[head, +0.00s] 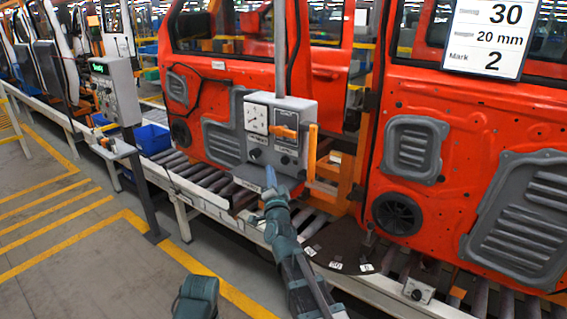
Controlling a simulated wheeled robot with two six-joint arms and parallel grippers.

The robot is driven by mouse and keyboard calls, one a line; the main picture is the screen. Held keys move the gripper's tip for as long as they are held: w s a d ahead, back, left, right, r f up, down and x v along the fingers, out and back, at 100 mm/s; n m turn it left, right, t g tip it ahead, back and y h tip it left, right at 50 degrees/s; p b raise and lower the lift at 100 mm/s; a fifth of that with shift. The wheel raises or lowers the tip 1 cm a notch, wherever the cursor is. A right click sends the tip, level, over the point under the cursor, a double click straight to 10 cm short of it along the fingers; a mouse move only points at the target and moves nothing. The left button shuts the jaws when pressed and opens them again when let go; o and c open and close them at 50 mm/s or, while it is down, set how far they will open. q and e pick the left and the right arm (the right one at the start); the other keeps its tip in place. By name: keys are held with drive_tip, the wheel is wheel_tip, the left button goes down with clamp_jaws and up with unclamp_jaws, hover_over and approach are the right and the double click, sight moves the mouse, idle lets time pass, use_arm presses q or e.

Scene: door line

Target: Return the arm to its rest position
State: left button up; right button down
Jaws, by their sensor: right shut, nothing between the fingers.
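My right arm reaches in from the bottom centre, teal and dark grey. Its gripper (270,178) points up and away, its blue fingertips together and empty. It is in front of the lower edge of a grey control box (272,130) with gauges, an orange handle and small knobs. I cannot tell whether the fingertips touch the box. A teal part of my left arm shows at the bottom edge, left of the right arm; my left gripper is out of view.
Red door panels (460,130) stand along a roller conveyor (190,175). A sign (490,38) reads 30, 20 mm, Mark 2. A dark round plate (345,246) lies below the doors. A display post (115,90) and blue bin (152,139) are at left. The yellow-lined floor (60,225) is clear.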

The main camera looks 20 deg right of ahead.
drive_tip(key=shift+s+a+f, duration=0.1)
drive_tip(key=shift+s+a, duration=0.05)
drive_tip(key=shift+a, duration=0.05)
drive_tip(key=s+a+f+n+g+y, duration=0.3)
drive_tip(key=a+f+n+g+y, duration=0.3)
drive_tip(key=a+f, duration=0.4)
drive_tip(key=s+a+f+n+g, duration=0.6)
drive_tip(key=s+a+f, duration=0.1)
drive_tip(key=s+f, duration=0.3)
drive_tip(key=s+d+f+n+g+h, duration=0.2)
drive_tip(key=s+f+g, duration=0.1)
drive_tip(key=s, duration=0.7)
drive_tip(key=s+d+f+n+g+h, duration=0.2)
drive_tip(key=s+g, duration=0.3)
drive_tip(key=s, duration=0.5)
drive_tip(key=shift+s+f+n+g+h, duration=0.15)
drive_tip(key=shift+f+n+g+h, duration=0.25)
drive_tip(key=shift+f, duration=0.45)
